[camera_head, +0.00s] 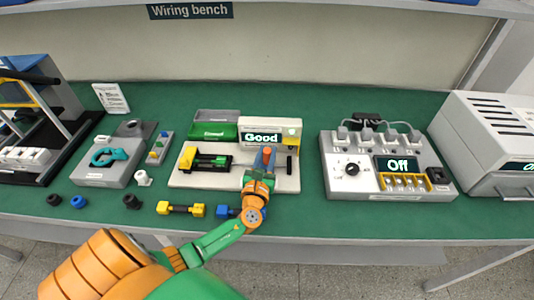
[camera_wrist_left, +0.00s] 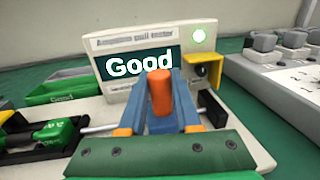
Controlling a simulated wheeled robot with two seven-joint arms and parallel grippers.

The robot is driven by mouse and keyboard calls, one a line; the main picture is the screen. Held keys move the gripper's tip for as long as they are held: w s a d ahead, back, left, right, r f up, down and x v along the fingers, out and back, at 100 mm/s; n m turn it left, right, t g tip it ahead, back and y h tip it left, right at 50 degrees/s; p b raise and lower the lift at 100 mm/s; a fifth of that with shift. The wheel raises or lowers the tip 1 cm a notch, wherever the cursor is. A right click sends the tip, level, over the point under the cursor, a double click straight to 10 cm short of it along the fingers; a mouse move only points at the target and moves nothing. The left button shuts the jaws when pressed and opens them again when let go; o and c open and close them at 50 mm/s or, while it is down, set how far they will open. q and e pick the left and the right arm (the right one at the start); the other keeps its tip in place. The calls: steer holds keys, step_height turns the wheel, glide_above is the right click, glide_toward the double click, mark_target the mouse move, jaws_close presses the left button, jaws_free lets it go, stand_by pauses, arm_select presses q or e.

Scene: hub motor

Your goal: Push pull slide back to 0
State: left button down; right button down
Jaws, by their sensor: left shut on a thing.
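The pull tester stands at the middle of the bench, its display (camera_head: 262,137) reading "Good". The slide's rod runs left toward a green and black clamp (camera_wrist_left: 52,134) with a yellow block (camera_head: 187,157). Any scale on the slide is hidden or too small to read. My right gripper is out of view.
A green bin (camera_head: 215,130) stands left of the display. A grey panel (camera_head: 388,165) showing "Off" is to the right. Yellow-ended (camera_head: 181,209) and blue-ended (camera_head: 228,211) parts lie at the bench front, the latter close to my left arm.

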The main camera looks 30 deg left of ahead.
arm_select(q)
steer(key=shift+a, duration=0.1)
stand_by(0.5)
steer(key=s+a, duration=0.2)
steer(key=a, duration=0.2)
steer(key=shift+s+a, duration=0.2)
steer(key=shift+s, duration=0.2)
steer(key=c, duration=1.1)
jaws_free()
steer(key=o, duration=0.4)
steer(key=shift+o, duration=0.5)
steer(key=shift+a+f, duration=0.1)
steer(key=shift+a, duration=0.1)
steer(key=shift+s+d, duration=0.1)
steer(key=v, duration=0.7)
steer(key=shift+s+b, duration=0.1)
steer(key=shift+b, duration=0.3)
